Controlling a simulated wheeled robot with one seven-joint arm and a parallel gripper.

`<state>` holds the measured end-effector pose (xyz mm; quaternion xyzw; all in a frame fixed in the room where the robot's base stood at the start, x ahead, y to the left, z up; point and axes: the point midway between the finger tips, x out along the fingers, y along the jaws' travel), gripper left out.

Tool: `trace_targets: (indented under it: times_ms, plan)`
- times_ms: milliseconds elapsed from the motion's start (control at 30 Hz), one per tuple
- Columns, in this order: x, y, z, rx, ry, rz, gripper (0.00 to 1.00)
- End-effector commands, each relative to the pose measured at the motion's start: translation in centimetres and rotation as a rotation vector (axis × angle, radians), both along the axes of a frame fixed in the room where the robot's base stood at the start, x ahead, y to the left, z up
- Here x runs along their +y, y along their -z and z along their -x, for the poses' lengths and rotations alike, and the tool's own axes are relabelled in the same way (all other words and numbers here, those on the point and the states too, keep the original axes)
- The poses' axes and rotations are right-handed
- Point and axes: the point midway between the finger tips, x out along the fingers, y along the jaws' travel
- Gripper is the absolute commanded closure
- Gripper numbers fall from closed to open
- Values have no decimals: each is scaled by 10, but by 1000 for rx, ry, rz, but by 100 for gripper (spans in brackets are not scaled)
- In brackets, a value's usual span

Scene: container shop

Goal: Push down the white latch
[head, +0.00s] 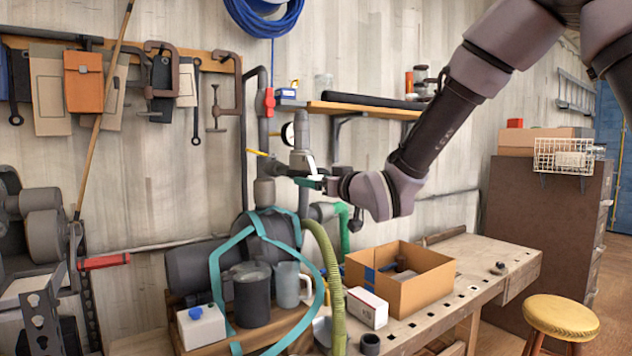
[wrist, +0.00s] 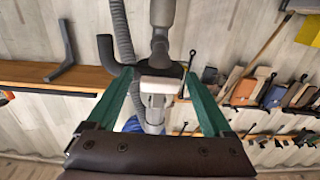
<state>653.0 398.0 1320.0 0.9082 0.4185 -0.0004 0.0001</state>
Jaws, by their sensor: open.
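My gripper (wrist: 160,74) is open in the wrist view, with its two green fingers spread to either side of a grey pipe assembly. A white block-like part (wrist: 160,86), which looks like the latch, shows between the fingers, below the dark pipe joint. In the head view, my gripper (head: 304,182) reaches in from the right at the upright pipe on the wall. A small white piece (head: 312,164) shows just above the fingers; I cannot tell whether it is the same part. Contact between fingers and latch cannot be made out.
A red valve handle (head: 269,101) and a round gauge (head: 288,134) sit on the pipes near my gripper. Below stand a workbench (head: 430,312) with a cardboard box (head: 423,291), hoses and jugs. A stool (head: 560,316) is at right.

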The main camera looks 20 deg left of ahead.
Motion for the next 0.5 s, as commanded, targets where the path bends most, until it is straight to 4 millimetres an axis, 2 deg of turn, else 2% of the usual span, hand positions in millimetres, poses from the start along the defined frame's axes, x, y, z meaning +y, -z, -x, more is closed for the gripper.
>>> trace_targets:
  times_ms: [233, 433, 467, 500]
  plan:
    - [1, 0, 0, 0, 0, 0, 15]
    - [0, 0, 0, 0, 0, 0, 92]
    - [0, 0, 0, 0, 0, 0, 100]
    - [0, 0, 0, -1, 0, -1, 100]
